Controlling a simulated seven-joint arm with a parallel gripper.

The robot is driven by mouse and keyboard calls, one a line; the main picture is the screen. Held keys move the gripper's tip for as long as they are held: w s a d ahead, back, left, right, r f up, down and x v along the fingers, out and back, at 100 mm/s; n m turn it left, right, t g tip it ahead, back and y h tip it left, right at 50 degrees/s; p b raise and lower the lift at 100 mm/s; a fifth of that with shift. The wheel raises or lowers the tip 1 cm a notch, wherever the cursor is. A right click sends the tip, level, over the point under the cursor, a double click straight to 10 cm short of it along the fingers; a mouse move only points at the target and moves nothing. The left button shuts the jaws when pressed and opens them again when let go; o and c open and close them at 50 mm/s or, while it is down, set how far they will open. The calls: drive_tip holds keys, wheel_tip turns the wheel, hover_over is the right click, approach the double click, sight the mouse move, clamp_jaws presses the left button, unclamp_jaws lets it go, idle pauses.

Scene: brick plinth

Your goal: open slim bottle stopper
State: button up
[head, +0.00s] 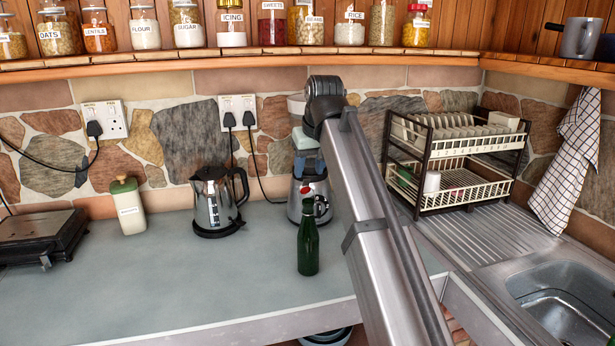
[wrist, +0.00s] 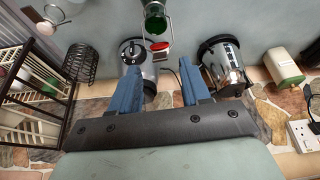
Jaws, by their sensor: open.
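A slim green bottle (head: 308,252) stands upright on the worktop, left of my arm. Its red stopper (head: 307,191) sits at the top of the neck. In the wrist view the bottle (wrist: 155,22) is at the top edge, with the red stopper (wrist: 159,46) below it and a thin wire loop around the neck area. The stopper is beyond the fingertips, not touching.
A steel appliance (head: 293,207) stands behind the bottle, and a kettle (head: 216,200) is to its left. A dish rack (head: 455,165) and sink (head: 565,295) are on the right. A jar shelf (head: 250,53) runs above.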

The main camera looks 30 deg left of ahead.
sight(305, 185)
drive_tip(key=shift+x, duration=1.85)
clamp_jaws()
